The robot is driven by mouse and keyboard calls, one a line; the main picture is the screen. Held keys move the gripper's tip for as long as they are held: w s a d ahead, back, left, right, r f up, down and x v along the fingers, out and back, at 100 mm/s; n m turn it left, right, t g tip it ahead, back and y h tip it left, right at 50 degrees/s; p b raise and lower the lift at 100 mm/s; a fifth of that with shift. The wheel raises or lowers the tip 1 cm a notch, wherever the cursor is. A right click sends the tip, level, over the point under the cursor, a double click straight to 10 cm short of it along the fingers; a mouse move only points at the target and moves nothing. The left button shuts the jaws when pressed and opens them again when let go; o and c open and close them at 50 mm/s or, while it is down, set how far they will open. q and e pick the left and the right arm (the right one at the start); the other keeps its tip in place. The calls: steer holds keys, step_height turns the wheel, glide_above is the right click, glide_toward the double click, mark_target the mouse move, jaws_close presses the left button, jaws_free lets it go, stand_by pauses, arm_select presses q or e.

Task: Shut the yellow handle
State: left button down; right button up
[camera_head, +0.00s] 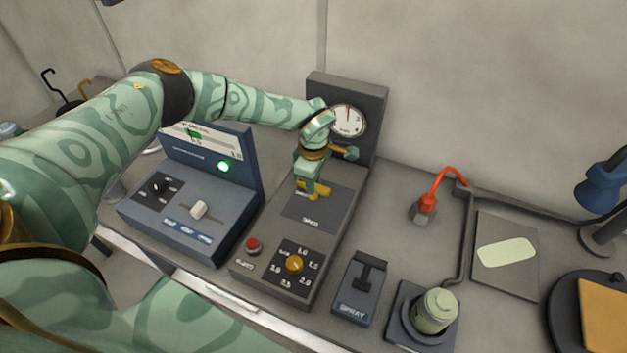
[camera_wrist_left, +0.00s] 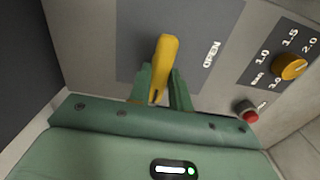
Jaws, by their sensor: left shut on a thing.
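The yellow handle (camera_head: 319,189) is on the sloping top of a grey control unit (camera_head: 330,218), on a darker panel below a round gauge. My left gripper (camera_head: 308,188) reaches down to it from above and hides part of it in the head view. In the left wrist view the yellow handle (camera_wrist_left: 166,58) stands up between the two green fingers of my left gripper (camera_wrist_left: 163,88), which is shut on it. My right gripper is not in view.
The unit also has a yellow knob (camera_head: 294,264) and a red button (camera_head: 253,245). A blue unit (camera_head: 205,232) stands close on the left. To the right are a spray lever box (camera_head: 358,290), a green-lidded jar (camera_head: 436,311) and a red-orange hooked item (camera_head: 428,203).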

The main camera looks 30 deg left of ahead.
arm_select(q)
steer(key=c, duration=1.3)
jaws_free()
step_height(320, 180, up, 16)
steer(key=shift+r+p, duration=0.2)
steer(key=shift+p, duration=0.15)
